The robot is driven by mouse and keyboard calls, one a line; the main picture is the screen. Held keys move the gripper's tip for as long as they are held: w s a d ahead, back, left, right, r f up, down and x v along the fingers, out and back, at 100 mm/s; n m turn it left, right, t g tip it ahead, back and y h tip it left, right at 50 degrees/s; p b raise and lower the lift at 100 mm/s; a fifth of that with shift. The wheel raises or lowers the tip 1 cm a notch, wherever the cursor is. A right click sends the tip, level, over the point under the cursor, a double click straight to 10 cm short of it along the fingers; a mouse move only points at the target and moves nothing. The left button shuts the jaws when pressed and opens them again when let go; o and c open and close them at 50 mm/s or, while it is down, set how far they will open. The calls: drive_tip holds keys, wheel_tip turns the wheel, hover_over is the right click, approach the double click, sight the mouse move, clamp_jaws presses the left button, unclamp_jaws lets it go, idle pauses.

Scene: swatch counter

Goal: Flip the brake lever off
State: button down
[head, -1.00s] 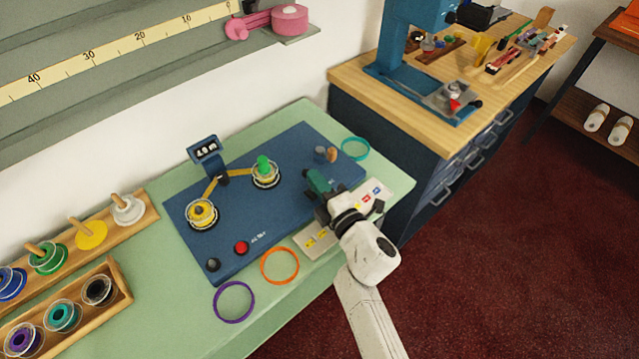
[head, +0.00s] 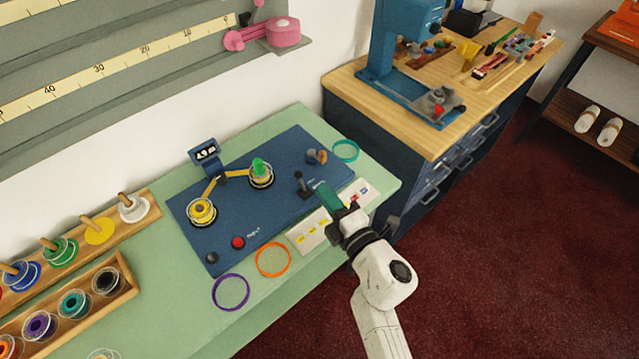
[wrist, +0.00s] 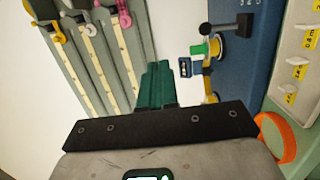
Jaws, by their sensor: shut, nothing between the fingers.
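The brake lever appears to be the short black lever (head: 302,186) on the right part of the blue machine plate (head: 240,211). It stands up from its dark base, its knob toward the back in the head view. It also shows in the wrist view (wrist: 225,28), with a round knob and a blocky base. My gripper (head: 324,194) has green fingers and is just right of and in front of the lever. The green fingers also show in the wrist view (wrist: 157,84), pressed together and empty. I see a gap to the lever there; contact is not visible.
On the plate are a yellow spool (head: 201,211), a green-topped spool (head: 260,172), a display (head: 205,152) and a red button (head: 237,242). A label card (head: 320,232) lies along the front. Orange (head: 273,259), purple (head: 231,292) and teal (head: 345,150) rings lie around the plate.

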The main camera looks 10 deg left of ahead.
drive_tip(key=shift+s+d+r+p, duration=0.4)
drive_tip(key=shift+s+d+r, duration=0.5)
drive_tip(key=shift+s, duration=0.1)
drive_tip(key=shift+d, duration=0.1)
